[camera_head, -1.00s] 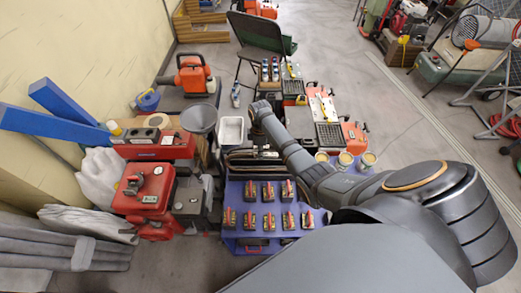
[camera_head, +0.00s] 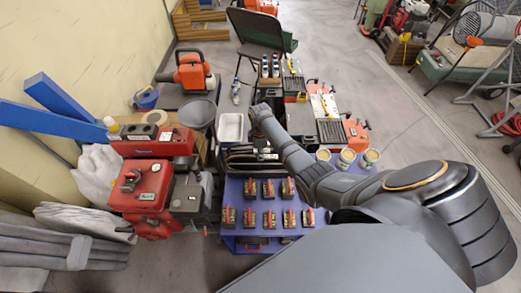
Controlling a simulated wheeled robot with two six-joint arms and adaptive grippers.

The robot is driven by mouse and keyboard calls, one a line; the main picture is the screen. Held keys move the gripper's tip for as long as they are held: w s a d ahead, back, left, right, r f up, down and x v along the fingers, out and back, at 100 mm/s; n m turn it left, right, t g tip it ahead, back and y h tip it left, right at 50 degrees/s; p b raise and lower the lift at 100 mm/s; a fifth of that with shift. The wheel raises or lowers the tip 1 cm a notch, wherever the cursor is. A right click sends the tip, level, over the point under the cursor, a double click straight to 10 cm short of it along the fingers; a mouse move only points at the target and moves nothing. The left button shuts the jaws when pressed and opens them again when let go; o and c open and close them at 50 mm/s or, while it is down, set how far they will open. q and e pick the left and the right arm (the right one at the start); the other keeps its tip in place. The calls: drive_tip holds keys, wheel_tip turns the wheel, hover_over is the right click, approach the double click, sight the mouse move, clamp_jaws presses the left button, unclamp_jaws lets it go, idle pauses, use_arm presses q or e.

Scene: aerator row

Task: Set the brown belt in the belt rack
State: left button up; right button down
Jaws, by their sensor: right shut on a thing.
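My right arm reaches in from the right, and its far end with the right gripper (camera_head: 259,110) is over the middle of the work area, just right of the white tray. The gripper is shut. The fingers and the thing between them are too small and dark to make out. Below it, behind the blue table, is a dark rack-like holder (camera_head: 243,160) with several dark curved strips, perhaps belts. I cannot pick out the brown belt for sure. My left gripper is not in view.
Several red-topped parts stand in rows on the blue table (camera_head: 262,220). A white tray (camera_head: 230,127) and a grey bowl (camera_head: 197,113) stand behind. Red machines (camera_head: 143,185) crowd the left. Open cans (camera_head: 346,157) stand right, close to my arm.

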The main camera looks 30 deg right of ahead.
drive_tip(key=shift+f, duration=0.3)
drive_tip(key=c, duration=1.4)
unclamp_jaws()
drive_tip(key=shift+o, duration=0.2)
wheel_tip(320, 180, up, 12)
drive_tip(key=shift+w+d, duration=0.15)
drive_tip(key=shift+w, duration=0.15)
